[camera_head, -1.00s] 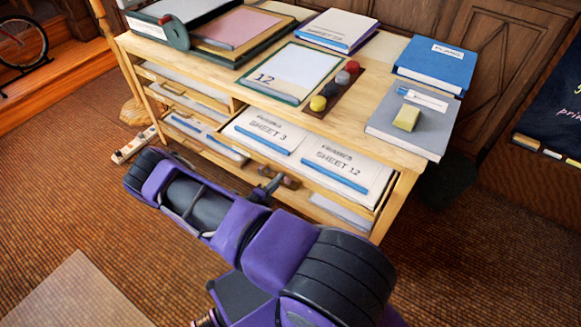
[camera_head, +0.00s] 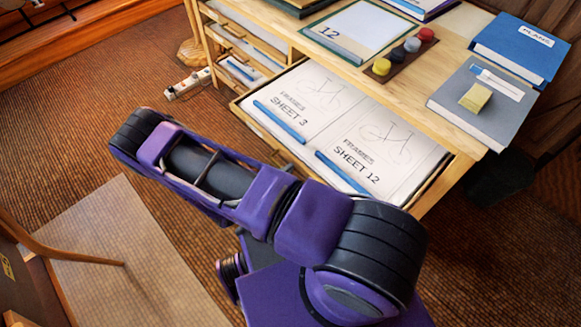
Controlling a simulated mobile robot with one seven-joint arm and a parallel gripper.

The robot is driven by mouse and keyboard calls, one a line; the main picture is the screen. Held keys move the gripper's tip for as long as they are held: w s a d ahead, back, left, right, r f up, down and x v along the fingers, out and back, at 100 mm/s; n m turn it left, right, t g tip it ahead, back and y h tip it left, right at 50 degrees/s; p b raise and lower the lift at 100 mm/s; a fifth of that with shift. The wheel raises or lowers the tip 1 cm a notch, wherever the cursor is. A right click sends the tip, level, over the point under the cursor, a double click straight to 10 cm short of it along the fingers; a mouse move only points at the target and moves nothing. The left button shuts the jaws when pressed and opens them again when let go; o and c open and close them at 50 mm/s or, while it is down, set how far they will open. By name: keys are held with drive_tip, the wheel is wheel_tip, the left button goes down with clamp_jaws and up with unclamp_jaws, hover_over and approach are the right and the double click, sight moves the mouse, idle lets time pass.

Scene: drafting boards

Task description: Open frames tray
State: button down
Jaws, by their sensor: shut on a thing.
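The frames tray (camera_head: 256,129) is a wide wooden drawer in the drafting cabinet (camera_head: 274,42), and it stands pulled out toward me. In it lie two white sheets with blue strips, side by side: sheet 3 (camera_head: 318,92) on the left and sheet 12 (camera_head: 392,135) on the right. Both are marked "FRAMES" and show a bicycle frame drawing. My purple and black arm crosses in front of the tray and hides part of its front edge and its handle. My gripper is hidden behind the arm.
On the cabinet top are a framed sheet marked 12 (camera_head: 362,32), several coloured round pieces, a blue binder (camera_head: 520,48) and a grey book (camera_head: 484,107) with a yellow block (camera_head: 475,97). A power strip (camera_head: 187,84) lies on the floor. A wooden chair (camera_head: 32,275) stands at lower left.

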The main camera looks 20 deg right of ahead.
drive_tip(key=c, duration=0.9)
unclamp_jaws()
drive_tip(key=shift+a, duration=0.15)
drive_tip(key=v, duration=1.7)
drive_tip(key=shift+s+a, duration=0.1)
